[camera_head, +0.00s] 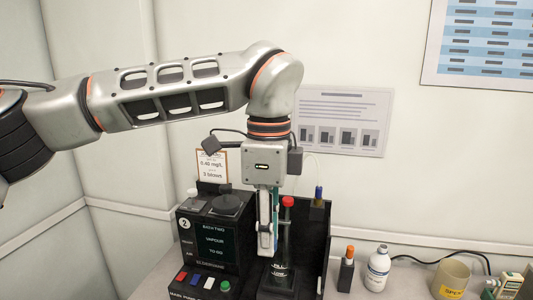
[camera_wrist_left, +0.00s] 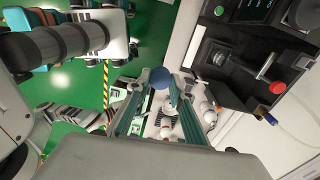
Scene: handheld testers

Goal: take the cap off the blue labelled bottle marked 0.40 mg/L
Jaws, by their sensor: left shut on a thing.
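My left gripper (camera_head: 267,250) points down in front of the black tester at the centre of the head view. In the left wrist view its fingertips close on a round blue thing (camera_wrist_left: 160,78), which looks like a blue cap. A bottle below this blue thing cannot be made out. A small white bottle (camera_head: 378,268) with a printed label stands on the bench to the right of the tester, apart from the gripper. Its label is too small to read. My right gripper cannot be made out in either view.
The black tester (camera_head: 208,245) has buttons, and a red-topped post (camera_head: 287,202) stands close beside the gripper. An orange-topped marker in a black block (camera_head: 347,268), a beige cup (camera_head: 451,279) and a handheld meter (camera_head: 508,285) stand to the right. A card reads 0.40 mg/L (camera_head: 211,166).

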